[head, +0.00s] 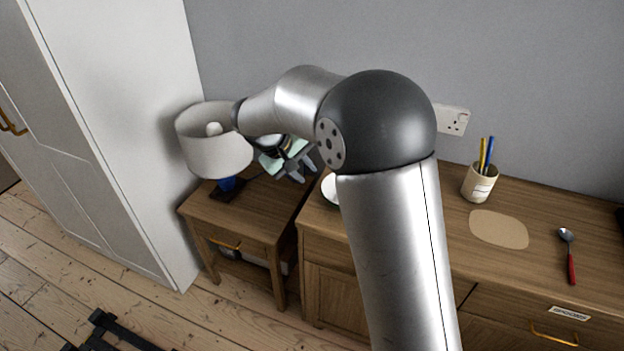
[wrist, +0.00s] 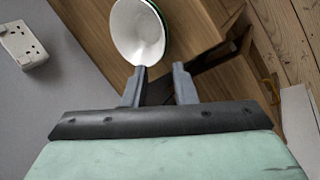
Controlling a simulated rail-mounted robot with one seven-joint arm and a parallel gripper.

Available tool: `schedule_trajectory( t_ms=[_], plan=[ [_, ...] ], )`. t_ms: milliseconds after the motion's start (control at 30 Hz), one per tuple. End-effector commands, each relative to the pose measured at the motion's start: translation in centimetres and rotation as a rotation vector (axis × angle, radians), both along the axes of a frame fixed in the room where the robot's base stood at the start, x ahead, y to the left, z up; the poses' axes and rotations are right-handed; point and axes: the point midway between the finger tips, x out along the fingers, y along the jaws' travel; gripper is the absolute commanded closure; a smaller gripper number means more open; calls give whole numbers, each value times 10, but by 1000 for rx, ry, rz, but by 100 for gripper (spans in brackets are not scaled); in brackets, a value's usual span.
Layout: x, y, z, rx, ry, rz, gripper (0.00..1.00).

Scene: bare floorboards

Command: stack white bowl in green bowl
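A round bowl with a white inside (wrist: 135,30) shows at the top of the wrist view, with a green edge along its right side. I cannot tell whether this is one bowl or a white bowl sitting in a green one. In the head view a white, green-edged part of it (head: 329,188) shows on the dresser's left end, mostly hidden by my arm. My gripper (wrist: 159,76) is open, with nothing seen between its fingers. Its left fingertip appears close to the bowl's lower rim; contact is unclear. In the head view my gripper (head: 304,171) hangs above the gap between nightstand and dresser.
A lamp (head: 214,150) stands on the nightstand (head: 262,212), close to my forearm. The dresser (head: 450,240) holds a pen cup (head: 479,183), a tan mat (head: 499,229) and a red-handled spoon (head: 570,257). A wall socket (head: 452,119) is behind. A white wardrobe (head: 110,130) stands left.

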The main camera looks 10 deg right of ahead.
Motion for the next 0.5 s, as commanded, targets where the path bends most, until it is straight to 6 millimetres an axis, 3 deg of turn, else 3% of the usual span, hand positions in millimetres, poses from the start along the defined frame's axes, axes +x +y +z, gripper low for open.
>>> schedule_trajectory(
  t_ms=[167, 267, 367, 500],
  plan=[
    [-3, 3, 7, 3, 2, -1, 75],
    [-16, -7, 12, 21, 12, -18, 75],
    [-54, -31, 21, 79, 41, -64, 75],
    [-141, -69, 25, 218, 88, -163, 75]
  ],
)
